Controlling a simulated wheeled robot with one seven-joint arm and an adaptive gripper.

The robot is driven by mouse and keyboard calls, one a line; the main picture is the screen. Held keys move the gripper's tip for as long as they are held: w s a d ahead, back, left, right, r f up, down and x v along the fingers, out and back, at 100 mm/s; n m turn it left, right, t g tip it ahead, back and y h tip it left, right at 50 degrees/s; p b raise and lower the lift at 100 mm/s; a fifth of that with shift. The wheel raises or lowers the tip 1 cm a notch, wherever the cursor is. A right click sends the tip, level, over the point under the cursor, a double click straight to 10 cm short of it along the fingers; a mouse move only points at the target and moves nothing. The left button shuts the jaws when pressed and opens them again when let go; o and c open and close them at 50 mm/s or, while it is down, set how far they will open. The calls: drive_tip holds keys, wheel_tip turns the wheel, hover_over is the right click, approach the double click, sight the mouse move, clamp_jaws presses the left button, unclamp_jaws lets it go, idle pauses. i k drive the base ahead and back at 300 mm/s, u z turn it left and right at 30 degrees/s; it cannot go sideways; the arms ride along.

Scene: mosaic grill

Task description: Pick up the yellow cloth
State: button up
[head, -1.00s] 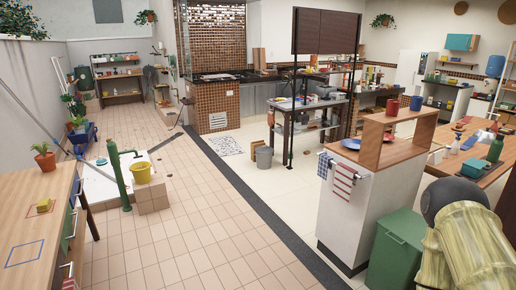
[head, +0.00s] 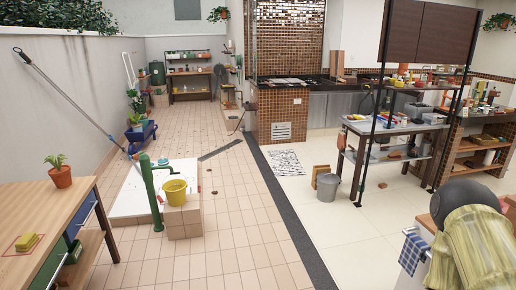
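A small yellow folded thing (head: 26,242), which looks like the yellow cloth, lies on the wooden table (head: 62,205) at the left edge of the head view. It sits within a thin red outline on the tabletop, and is too small to tell surely whether it is cloth or sponge. My gripper is not in view.
A potted plant (head: 61,176) stands at the table's far end. Beyond it are a green hand pump (head: 151,192) and a yellow bucket (head: 174,191) on a tiled block. The tiled floor (head: 235,255) is open ahead. A towel-hung counter (head: 410,260) stands at lower right.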

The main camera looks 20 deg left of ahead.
sight(26, 242)
drive_tip(key=u, duration=0.5)
drive_tip(key=i, duration=1.5)
drive_tip(key=u, duration=2)
drive_tip(key=i, duration=1)
drive_tip(key=u, duration=0.8)
